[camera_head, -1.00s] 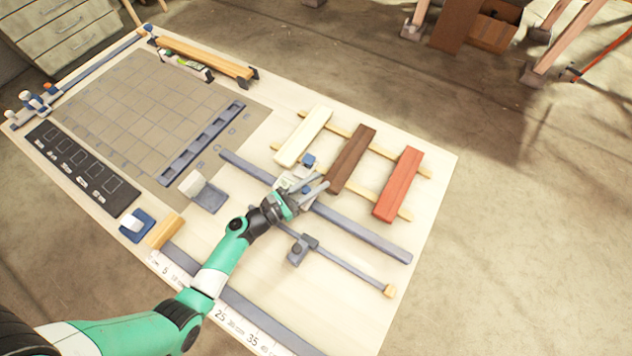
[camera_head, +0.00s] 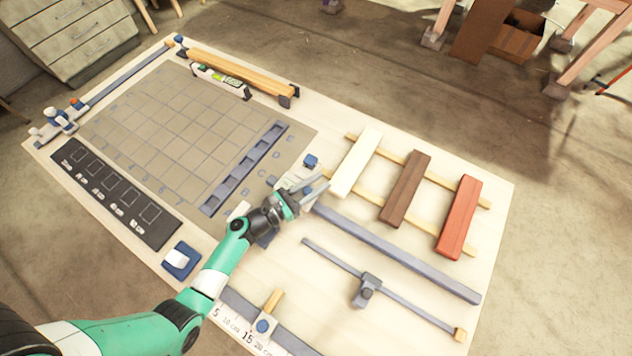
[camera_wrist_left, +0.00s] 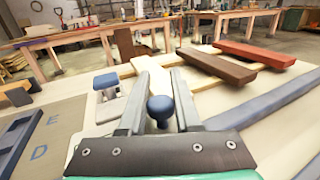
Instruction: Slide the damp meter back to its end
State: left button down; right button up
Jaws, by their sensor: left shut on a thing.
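The damp meter (camera_head: 290,181) is a pale body with a dark blue block on it, on a grey rail (camera_head: 400,252) across the board. It is near the rail's left end, which my left arm partly hides. My left gripper (camera_head: 312,196) is at the meter. In the left wrist view its fingers are shut on a round blue knob (camera_wrist_left: 160,108), and a grey-white block with a blue top (camera_wrist_left: 106,88) stands just left of the fingers. My right gripper is not in view.
Cream, brown and red laths (camera_head: 405,188) lie across two wooden strips behind the rail. A thinner rail with a grey slider (camera_head: 366,288) lies in front. A slotted grey strip (camera_head: 243,168) and gridded mat (camera_head: 160,120) are to the left.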

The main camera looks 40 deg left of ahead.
pick_arm(q)
jog(key=shift+d, duration=0.15)
jog(key=c, duration=0.6)
grip_release()
jog(key=s, duration=0.3)
jog(key=s+a+p, duration=0.1)
jog(key=s, duration=0.3)
jog(key=s+a+p, duration=0.1)
jog(key=s, duration=0.3)
jog(key=shift+s, duration=0.2)
